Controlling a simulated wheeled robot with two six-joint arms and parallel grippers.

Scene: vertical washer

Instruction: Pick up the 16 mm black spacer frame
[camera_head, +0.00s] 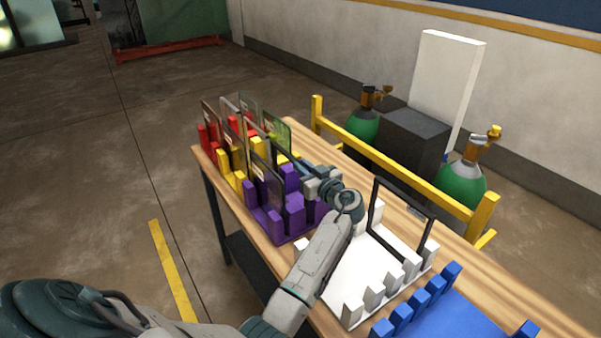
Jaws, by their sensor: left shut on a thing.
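My left gripper (306,172) reaches over the purple rack (272,226) from its right side. Its jaws are shut on what looks like a dark, thin-edged frame (282,153) at the back of that rack. The arm and gripper hide much of this frame, and its thickness cannot be read. Another black rectangular frame (373,207) stands upright in the white rack (342,291), to the right of my left gripper and apart from it. My right gripper is not in view.
Red (209,133) and yellow (231,177) racks with upright panes stand at the table's far left end. A blue rack (452,318) sits at the near right. Behind the wooden table (484,283) run a yellow rail (408,162) and green gas cylinders (462,186).

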